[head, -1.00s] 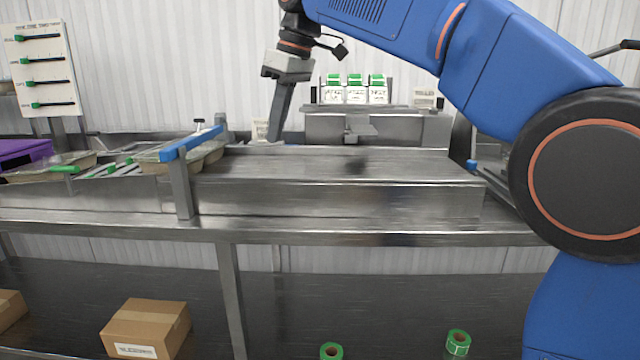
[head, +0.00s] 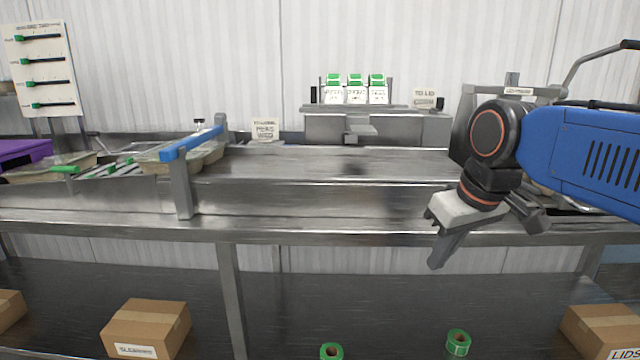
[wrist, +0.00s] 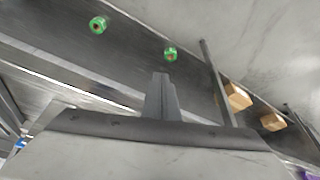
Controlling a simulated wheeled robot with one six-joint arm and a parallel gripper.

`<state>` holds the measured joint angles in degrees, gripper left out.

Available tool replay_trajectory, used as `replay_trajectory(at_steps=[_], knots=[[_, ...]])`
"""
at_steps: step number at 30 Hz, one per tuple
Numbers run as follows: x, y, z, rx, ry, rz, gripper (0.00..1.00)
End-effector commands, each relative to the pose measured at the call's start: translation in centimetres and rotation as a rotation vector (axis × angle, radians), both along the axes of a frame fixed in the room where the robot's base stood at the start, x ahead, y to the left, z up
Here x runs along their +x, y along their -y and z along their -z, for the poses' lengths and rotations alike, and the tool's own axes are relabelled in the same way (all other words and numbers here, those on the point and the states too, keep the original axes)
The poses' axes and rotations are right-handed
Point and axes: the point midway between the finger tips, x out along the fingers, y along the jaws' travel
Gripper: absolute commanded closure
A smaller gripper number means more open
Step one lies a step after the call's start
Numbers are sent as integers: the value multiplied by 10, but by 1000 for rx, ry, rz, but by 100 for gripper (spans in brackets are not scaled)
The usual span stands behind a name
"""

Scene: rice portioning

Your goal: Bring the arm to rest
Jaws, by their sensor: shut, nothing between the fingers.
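My gripper (head: 437,264) hangs in front of the steel counter's front edge at the right, below the blue arm link, with its fingers pointing down and slightly left. The fingers are together and hold nothing. In the wrist view my gripper (wrist: 161,78) shows its closed fingers over the lower shelf, with clear space around the tips. The gripper touches nothing that I can see.
The steel counter (head: 330,215) is mostly bare in the middle. Food trays (head: 210,155) sit by a blue-topped bar (head: 190,143) at the left. The lower shelf holds cardboard boxes (head: 147,327) and green rolls (head: 458,342). A label dispenser (head: 354,92) stands at the back.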

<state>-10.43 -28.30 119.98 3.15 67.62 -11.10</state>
Motion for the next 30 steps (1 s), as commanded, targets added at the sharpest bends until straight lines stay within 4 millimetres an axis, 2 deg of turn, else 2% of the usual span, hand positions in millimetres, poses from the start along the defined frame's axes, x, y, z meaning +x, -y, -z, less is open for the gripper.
replay_trajectory(at_steps=[1,3,9,15,20,30], knots=[[-16,12,17,2,4,44,100],[-33,26,40,5,10,100,100],[-82,57,106,14,30,249,100],[-111,72,150,19,42,338,100],[-118,75,160,22,46,360,100],[-118,75,160,21,46,359,100]])
